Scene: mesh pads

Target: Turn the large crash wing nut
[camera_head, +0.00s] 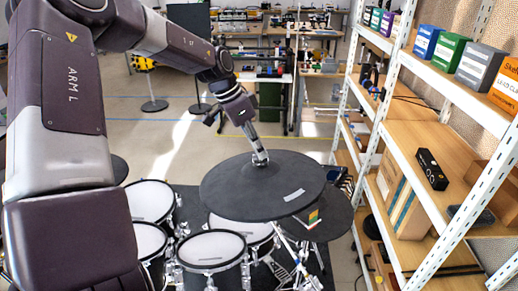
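The large black crash cymbal pad (235,200) is in the middle of the head view, its face tilted a little and a pale label on it. Its wing nut sits at the centre of the pad, mostly hidden by my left gripper (260,159). My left arm reaches in from the left and over the drums. The gripper points down, with its fingertips at the pad's centre, around or against the nut. The fingers look close together, but they are too small to tell whether they grip it. My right gripper is not in view.
A second black pad (332,222) lies lower, partly under the crash. Several white-topped drums (211,249) stand in front. A white-framed shelf (420,143) with boxes stands close on the right. Workbenches fill the back, with open floor before them.

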